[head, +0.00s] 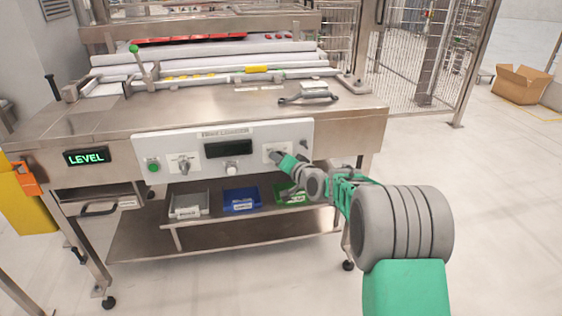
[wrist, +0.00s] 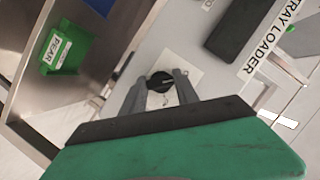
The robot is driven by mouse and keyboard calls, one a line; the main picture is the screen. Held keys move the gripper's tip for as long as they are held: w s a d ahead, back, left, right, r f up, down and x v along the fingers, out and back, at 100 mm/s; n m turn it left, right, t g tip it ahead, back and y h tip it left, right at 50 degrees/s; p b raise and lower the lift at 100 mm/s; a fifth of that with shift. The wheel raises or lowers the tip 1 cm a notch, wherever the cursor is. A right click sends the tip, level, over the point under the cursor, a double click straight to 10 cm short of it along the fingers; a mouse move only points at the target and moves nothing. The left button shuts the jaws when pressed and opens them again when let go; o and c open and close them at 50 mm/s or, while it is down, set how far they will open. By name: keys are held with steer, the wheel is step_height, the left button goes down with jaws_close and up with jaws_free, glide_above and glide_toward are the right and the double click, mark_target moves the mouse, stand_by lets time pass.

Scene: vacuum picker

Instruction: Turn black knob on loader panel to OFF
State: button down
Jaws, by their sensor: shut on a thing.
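The black knob (wrist: 160,82) is on the light loader panel (head: 215,172), at the panel's right part. A light line shows on its face; I cannot read the marks around it. My gripper (wrist: 161,84) has one finger on each side of the knob and is shut on it. In the head view my gripper (head: 275,156) reaches the panel from the right and hides the knob. The TRAY LOADER label (wrist: 274,38) shows at the upper right in the wrist view.
The panel also holds a dark display (head: 228,148), another switch (head: 183,162) and a green button (head: 153,165). Grey, blue and green bins (head: 240,199) stand on the shelf below. A LEVEL sign (head: 87,157) glows at left.

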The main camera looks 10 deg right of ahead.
steer(key=c, duration=0.9)
jaws_free()
